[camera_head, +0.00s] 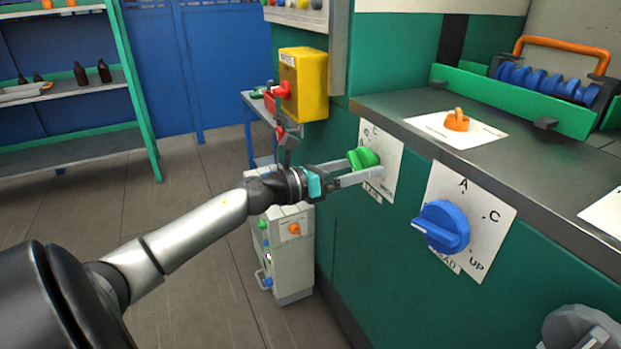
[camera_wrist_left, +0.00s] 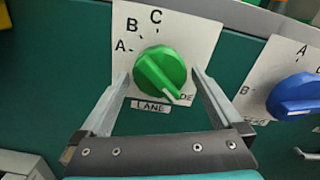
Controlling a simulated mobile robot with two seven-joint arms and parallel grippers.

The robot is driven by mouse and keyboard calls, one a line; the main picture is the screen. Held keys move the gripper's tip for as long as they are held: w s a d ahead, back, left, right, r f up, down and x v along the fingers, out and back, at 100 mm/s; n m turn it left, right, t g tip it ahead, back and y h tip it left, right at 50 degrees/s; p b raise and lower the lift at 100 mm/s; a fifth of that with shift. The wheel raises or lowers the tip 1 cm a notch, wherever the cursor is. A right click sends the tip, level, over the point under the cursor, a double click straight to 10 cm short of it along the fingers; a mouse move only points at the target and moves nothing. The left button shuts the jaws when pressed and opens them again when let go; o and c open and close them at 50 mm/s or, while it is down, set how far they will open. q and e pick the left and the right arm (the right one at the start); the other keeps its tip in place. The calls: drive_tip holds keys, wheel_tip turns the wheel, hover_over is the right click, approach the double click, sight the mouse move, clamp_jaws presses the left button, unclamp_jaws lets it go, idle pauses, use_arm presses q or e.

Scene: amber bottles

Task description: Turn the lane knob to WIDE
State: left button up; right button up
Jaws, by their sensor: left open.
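The green lane knob (camera_head: 363,158) sits on a white plate (camera_head: 396,140) on the green machine front. In the left wrist view the knob (camera_wrist_left: 160,72) shows above a LANE label (camera_wrist_left: 150,106). A, B and C are printed around its upper left. Its white pointer mark is at the lower right, toward a partly hidden word ending in DE (camera_wrist_left: 187,98). My left gripper (camera_head: 364,170) is open, with one finger on each side of the knob. Gaps show between fingers and knob in the left wrist view. My right gripper is not in view.
A blue knob (camera_head: 441,228) on its own plate is to the right, and a grey knob (camera_head: 580,328) is at the lower right. An orange knob (camera_head: 457,120) is on the worktop. A yellow box (camera_head: 305,85) stands behind, and a small cabinet (camera_head: 291,268) is below my arm.

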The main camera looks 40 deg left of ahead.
use_arm(q)
drive_tip(key=p+v, duration=0.2)
drive_tip(key=v, duration=1.1)
drive_tip(key=shift+s, duration=0.35)
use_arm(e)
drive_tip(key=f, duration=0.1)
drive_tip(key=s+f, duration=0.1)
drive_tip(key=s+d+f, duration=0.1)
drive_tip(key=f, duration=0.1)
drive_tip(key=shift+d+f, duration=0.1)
use_arm(q)
drive_tip(key=shift+a, duration=0.15)
